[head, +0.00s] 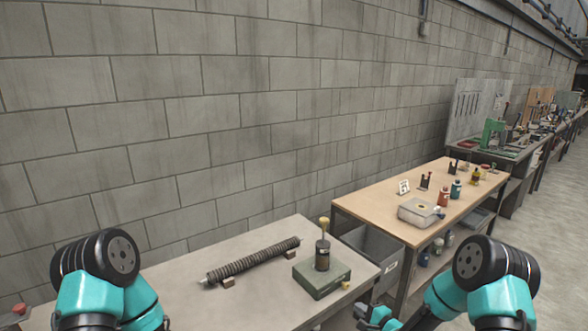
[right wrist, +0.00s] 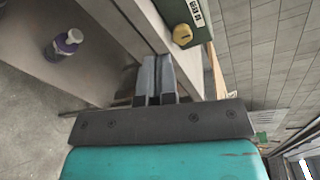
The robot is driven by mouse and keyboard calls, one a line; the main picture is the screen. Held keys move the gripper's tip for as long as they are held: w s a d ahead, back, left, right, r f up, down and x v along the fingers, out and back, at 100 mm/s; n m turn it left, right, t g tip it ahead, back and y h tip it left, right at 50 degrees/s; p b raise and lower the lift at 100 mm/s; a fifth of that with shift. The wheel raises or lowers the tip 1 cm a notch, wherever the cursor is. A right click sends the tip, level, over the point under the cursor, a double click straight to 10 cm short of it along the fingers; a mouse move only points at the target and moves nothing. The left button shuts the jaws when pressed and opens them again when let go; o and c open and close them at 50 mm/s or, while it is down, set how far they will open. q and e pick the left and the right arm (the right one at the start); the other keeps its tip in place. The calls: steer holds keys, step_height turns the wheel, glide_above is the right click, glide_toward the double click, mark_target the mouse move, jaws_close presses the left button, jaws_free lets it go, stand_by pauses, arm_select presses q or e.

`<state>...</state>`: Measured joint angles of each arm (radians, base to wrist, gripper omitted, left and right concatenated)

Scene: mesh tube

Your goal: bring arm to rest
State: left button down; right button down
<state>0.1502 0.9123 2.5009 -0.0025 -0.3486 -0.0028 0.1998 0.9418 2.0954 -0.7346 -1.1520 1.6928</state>
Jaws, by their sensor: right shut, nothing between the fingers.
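My right gripper (head: 364,312) is low in the head view, near the right front edge of the grey table. In the right wrist view my right gripper (right wrist: 155,62) has its two fingers together, with nothing between them. A dark ribbed tube (head: 254,261) lies on small brown blocks on the table, left of and apart from my right gripper. My left arm stands at the lower left of the head view; its gripper is not seen.
A green box (head: 322,277) with a dark, yellow-topped container stands on the grey table (head: 190,275). It also shows in the right wrist view (right wrist: 172,12). A purple bottle (right wrist: 64,44) is at that view's left. A wooden-topped bench (head: 375,205) stands at right.

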steer(key=s+f+n+g+h, duration=0.4)
steer(key=s+f+n+g, duration=0.25)
steer(key=s+f, duration=0.55)
steer(key=s+n+g+h, duration=0.1)
steer(key=s+n+g, duration=0.5)
steer(key=s, duration=1.4)
steer(key=shift+d+f+n, duration=0.15)
steer(key=shift+d+n, duration=0.05)
steer(key=shift+n, duration=0.35)
